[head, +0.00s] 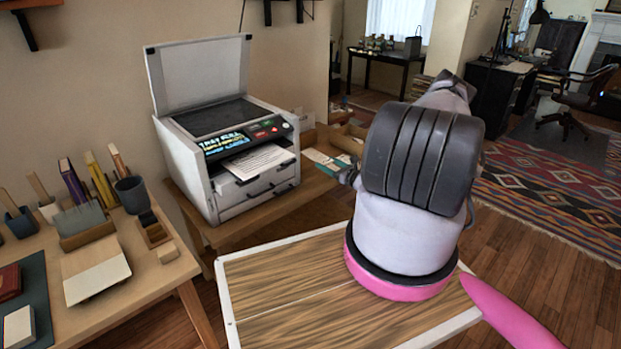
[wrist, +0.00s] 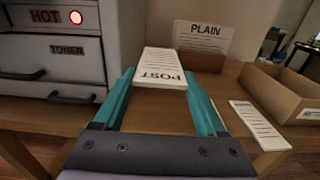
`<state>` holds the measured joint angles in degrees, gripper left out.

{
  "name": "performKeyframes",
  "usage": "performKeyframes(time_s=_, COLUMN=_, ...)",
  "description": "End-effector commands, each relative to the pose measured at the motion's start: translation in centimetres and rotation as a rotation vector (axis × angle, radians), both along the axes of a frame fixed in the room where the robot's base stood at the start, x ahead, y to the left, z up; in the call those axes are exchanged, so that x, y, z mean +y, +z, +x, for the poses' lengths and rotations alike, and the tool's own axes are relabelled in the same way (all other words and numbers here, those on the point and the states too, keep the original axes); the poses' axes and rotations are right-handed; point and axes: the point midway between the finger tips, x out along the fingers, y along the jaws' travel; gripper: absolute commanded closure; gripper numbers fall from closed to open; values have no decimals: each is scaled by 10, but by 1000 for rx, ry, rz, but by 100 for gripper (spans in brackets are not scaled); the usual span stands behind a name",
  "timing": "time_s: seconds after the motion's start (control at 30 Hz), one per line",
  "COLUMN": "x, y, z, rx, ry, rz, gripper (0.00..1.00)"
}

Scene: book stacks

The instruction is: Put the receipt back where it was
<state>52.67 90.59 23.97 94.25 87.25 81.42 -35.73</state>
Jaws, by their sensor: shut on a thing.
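In the wrist view my gripper (wrist: 160,76) has teal fingers shut on a white block or card marked POST (wrist: 160,68). It is held above the wooden side table, with the lettering upside down in the picture. A narrow white slip with printed lines (wrist: 261,125) lies on the table to the right of my fingers. It looks like a receipt, but its text is too small to read.
The printer (head: 228,145), lid raised, stands left of my gripper; a printed sheet (head: 258,161) lies in its tray. A PLAIN sign (wrist: 203,38) stands behind the held thing. An open cardboard box (wrist: 284,92) is at right. A desk with stationery (head: 150,265) is far left.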

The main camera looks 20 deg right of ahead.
Motion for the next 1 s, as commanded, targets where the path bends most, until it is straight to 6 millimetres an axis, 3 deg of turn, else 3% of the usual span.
performKeyframes(time_s=0.23, x=1, y=-42, z=-1, rx=2, ry=-1, rz=2, gripper=86)
performKeyframes(time_s=0.63, x=1, y=-91, z=0, rx=1, ry=0, rz=0, gripper=86)
performKeyframes(time_s=1.0, x=0, y=-99, z=0, rx=0, ry=0, rz=0, gripper=86)
